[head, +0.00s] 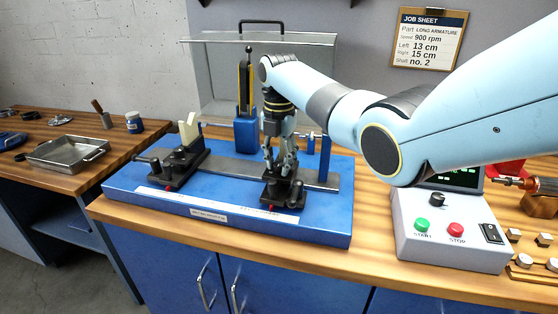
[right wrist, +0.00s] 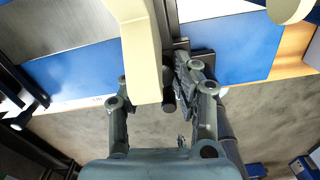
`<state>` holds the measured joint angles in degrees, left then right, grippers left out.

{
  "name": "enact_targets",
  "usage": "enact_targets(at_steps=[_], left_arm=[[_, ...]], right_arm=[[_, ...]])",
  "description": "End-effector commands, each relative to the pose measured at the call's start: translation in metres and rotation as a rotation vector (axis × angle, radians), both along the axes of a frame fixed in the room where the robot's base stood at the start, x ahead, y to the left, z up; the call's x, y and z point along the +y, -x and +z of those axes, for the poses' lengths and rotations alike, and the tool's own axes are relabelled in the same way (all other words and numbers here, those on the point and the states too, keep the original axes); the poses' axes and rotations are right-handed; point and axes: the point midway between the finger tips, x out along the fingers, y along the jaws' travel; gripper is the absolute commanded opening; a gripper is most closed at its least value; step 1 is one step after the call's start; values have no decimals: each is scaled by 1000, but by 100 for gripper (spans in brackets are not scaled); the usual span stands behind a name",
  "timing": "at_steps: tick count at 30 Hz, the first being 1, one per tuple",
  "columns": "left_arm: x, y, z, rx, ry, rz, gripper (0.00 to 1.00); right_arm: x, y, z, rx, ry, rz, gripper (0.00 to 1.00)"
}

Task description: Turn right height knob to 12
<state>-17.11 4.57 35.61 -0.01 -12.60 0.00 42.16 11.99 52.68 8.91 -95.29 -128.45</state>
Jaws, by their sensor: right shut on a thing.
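The right support stand (head: 287,198) is a black block on the grey rail of the blue balancing machine (head: 330,222). My right gripper (head: 281,168) reaches down over this stand and is shut on its height knob. In the right wrist view the gripper (right wrist: 163,80) has its fingers on both sides of the stand's cream upright (right wrist: 141,55), which partly hides the grip. A dark knob end (right wrist: 168,103) shows between the fingers. The knob's setting cannot be read. The left support stand (head: 178,166), with a cream V-shaped top, is free. My left gripper is not in view.
A job sheet (head: 428,38) on the wall reads left 13 cm, right 15 cm. A control box (head: 450,235) with green and red buttons stands at the right. A clear guard (head: 215,75) rises behind the machine. A metal tray (head: 68,153) sits on the left bench.

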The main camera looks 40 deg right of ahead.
Motion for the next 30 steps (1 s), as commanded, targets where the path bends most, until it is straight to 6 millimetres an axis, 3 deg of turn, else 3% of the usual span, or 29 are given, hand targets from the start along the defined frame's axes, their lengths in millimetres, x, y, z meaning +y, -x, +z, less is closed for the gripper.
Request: enact_targets(at_steps=[5, 12, 22, 23, 27, 30], left_arm=[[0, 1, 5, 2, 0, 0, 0], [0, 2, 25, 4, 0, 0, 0], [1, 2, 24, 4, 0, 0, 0], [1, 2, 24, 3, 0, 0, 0], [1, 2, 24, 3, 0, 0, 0], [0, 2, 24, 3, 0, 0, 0]], right_arm=[[0, 0, 2, 1, 1, -34, 0], [0, 0, 3, 0, -1, -248, 0], [0, -1, 0, -1, 0, -276, 0], [0, -1, 0, -1, 0, -276, 32], [0, -1, 0, -1, 0, -275, 51], [0, -1, 0, 0, 0, -275, 51]])
